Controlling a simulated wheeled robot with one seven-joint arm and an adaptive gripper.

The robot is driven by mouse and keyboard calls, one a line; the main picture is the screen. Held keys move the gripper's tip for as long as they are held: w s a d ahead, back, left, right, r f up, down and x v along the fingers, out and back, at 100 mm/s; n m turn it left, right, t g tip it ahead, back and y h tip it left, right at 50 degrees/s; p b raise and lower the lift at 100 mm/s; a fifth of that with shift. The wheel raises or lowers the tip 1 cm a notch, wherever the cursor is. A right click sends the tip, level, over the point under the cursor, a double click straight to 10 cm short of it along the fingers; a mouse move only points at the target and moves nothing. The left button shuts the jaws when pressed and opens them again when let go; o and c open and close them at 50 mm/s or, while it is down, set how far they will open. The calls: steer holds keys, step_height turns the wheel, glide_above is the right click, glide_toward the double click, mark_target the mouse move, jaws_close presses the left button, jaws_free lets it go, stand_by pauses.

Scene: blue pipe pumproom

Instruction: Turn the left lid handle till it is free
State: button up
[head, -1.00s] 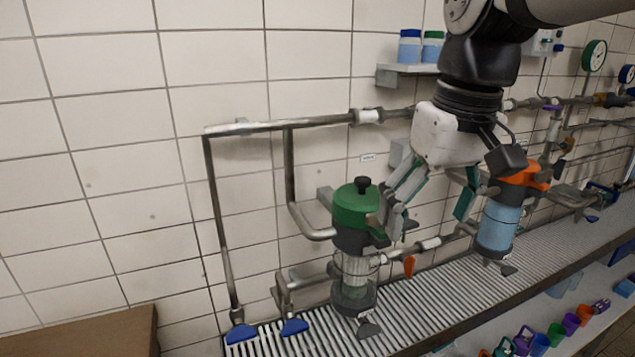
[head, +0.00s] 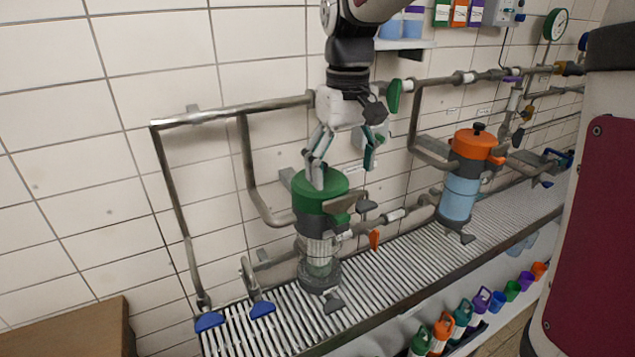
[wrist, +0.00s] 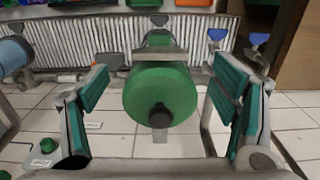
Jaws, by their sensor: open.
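The left housing has a green lid (head: 322,188) above a clear, ribbed body (head: 318,250) on the slatted bench. In the wrist view the green lid (wrist: 160,90) faces me, with a dark round knob (wrist: 160,117) on top. My gripper (head: 345,163) is right above the lid, with its fingers spread. In the wrist view one finger of my gripper (wrist: 160,82) is on each side of the lid, with gaps and nothing held. The knob is hidden behind my fingers in the head view. A grey bar (wrist: 150,58) lies beyond the lid.
The right housing has an orange lid (head: 476,143) and a blue body (head: 459,197). Pipes run along the tiled wall behind both. Blue lever handles (head: 262,308) and an orange lever (head: 374,240) sit near the left housing. A brown box (head: 75,330) stands at the lower left.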

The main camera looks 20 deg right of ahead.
mark_target(341, 199)
step_height(341, 199, down, 7)
steer(key=shift+r, duration=0.2)
steer(key=c, duration=1.2)
